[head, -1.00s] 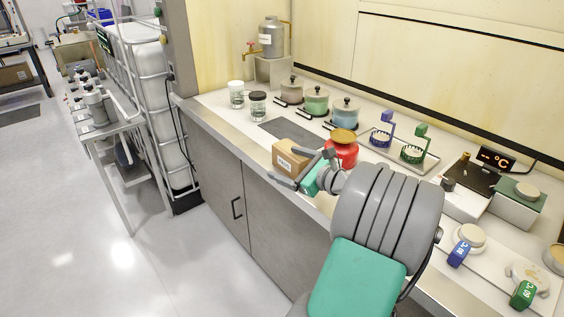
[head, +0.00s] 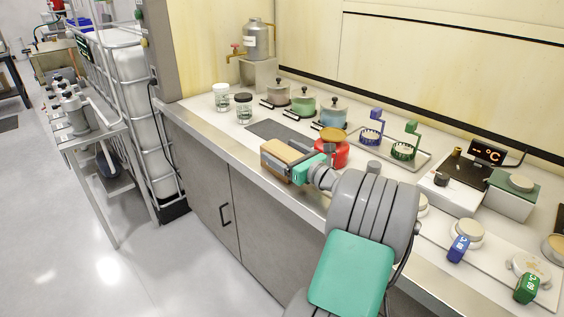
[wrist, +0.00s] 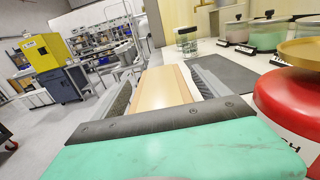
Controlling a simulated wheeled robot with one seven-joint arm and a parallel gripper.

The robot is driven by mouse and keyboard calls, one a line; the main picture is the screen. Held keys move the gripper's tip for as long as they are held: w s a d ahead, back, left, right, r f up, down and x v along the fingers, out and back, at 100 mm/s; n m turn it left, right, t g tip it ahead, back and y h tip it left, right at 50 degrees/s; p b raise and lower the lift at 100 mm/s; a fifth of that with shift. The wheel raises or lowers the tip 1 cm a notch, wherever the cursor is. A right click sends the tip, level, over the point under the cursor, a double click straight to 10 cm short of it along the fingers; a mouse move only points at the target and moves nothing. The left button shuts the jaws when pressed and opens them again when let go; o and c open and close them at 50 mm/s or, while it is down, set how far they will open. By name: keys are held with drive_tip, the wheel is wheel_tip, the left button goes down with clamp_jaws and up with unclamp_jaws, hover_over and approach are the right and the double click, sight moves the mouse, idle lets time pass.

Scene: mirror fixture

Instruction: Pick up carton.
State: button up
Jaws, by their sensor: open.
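The carton (head: 283,153) is a small brown box on the counter near its front edge. In the wrist view the carton (wrist: 163,88) lies straight ahead, between the two grey fingers. My gripper (head: 284,158) is open, with its fingers on either side of the carton. The wrist view shows the same gripper (wrist: 160,92), with a finger left and a finger right of the box. I cannot tell whether either finger touches it. The carton's lower part is partly hidden by the near finger in the head view.
A red container with a tan lid (head: 331,148) stands close to the right of my gripper. A dark mat (head: 278,131) lies behind the carton. Lidded pots (head: 304,101) and two jars (head: 243,107) stand farther back. The counter's front edge (head: 215,143) is close.

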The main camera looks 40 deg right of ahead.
drive_tip(key=shift+w, duration=0.25)
drive_tip(key=c, duration=1.7)
